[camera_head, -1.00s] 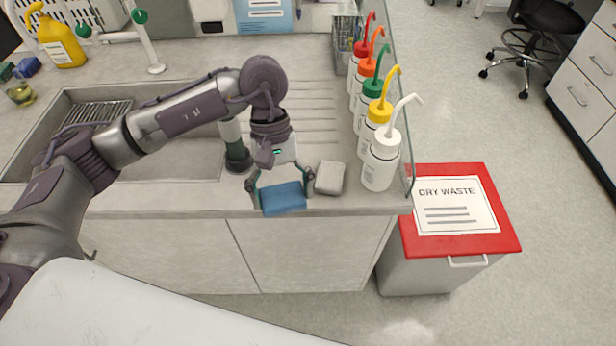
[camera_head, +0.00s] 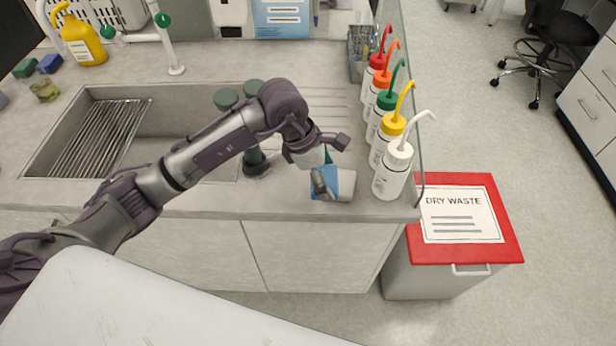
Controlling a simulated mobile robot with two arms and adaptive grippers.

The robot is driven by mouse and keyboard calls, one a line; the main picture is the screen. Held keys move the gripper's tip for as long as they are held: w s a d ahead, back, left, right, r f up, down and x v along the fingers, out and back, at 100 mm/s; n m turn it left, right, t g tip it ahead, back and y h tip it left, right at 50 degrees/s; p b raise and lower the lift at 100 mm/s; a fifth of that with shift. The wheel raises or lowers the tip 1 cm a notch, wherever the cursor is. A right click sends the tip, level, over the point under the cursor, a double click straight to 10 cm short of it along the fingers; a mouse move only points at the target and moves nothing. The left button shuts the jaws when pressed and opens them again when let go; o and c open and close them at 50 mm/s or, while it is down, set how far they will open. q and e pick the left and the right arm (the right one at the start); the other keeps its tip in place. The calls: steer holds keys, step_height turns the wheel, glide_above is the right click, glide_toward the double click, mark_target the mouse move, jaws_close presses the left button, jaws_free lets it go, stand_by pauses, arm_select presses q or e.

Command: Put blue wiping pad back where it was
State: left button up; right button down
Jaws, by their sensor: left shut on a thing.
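My left gripper (camera_head: 325,183) reaches in from the left over the counter's front edge, seen nearly side-on. It is shut on the blue wiping pad (camera_head: 346,181), which is partly hidden behind the fingers. A pale grey pad (camera_head: 347,197) lies on the counter right by it and is mostly covered. I cannot tell whether the blue pad touches the grey pad or the counter. My right gripper is not in view.
Wash bottles with coloured caps stand in a row just right of the gripper, the white-capped bottle (camera_head: 393,172) nearest. A clear screen (camera_head: 402,90) edges the counter there. Dark green-capped items (camera_head: 255,160) stand left. A sink (camera_head: 150,135) and small sponges (camera_head: 49,64) lie further left.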

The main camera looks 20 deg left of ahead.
arm_select(q)
steer(key=p, duration=0.1)
glide_above(308, 189)
step_height(308, 189, down, 3)
steer(key=shift+s+f, duration=0.1)
step_height(308, 189, down, 4)
steer(key=shift+r+p, duration=0.15)
steer(key=shift+p, duration=0.65)
steer(key=shift+f, duration=0.2)
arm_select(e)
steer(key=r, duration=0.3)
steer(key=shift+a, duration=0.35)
arm_select(q)
steer(key=shift+f, duration=0.1)
steer(key=o, duration=0.6)
steer(key=shift+f, duration=0.1)
steer(key=shift+o, duration=1.3)
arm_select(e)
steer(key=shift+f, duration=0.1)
